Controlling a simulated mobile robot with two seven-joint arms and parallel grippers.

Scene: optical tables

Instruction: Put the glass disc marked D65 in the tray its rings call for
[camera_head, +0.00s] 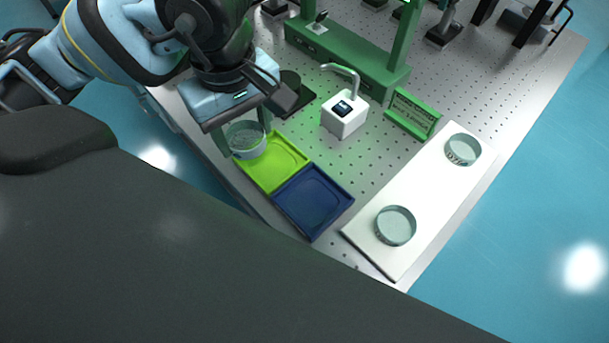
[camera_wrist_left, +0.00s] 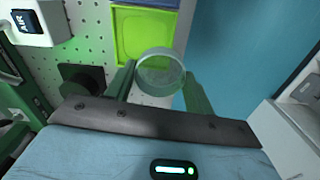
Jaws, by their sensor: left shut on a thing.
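My left gripper (camera_head: 247,132) is shut on a clear glass disc (camera_head: 247,144), held between its two fingers at the outer corner of the lime-green tray (camera_head: 287,178). The held disc (camera_wrist_left: 160,72) also shows in the left wrist view, overlapping the near edge of the lime-green tray (camera_wrist_left: 122,45). I cannot read a mark or rings on it. A dark blue tray (camera_head: 312,201) adjoins the lime-green one. Two other glass discs, a nearer one (camera_head: 396,226) and a farther one (camera_head: 462,150), sit on a white board; their lettering is too small to read. My right gripper is out of view.
A white box with a spout (camera_head: 343,118), labelled AIR in the wrist view, stands behind the trays. A black pad (camera_head: 304,101) lies beside it. A green sign (camera_head: 413,113) and a green frame (camera_head: 345,58) stand farther back. The white board (camera_head: 425,190) lies right. The table edge is close to the trays.

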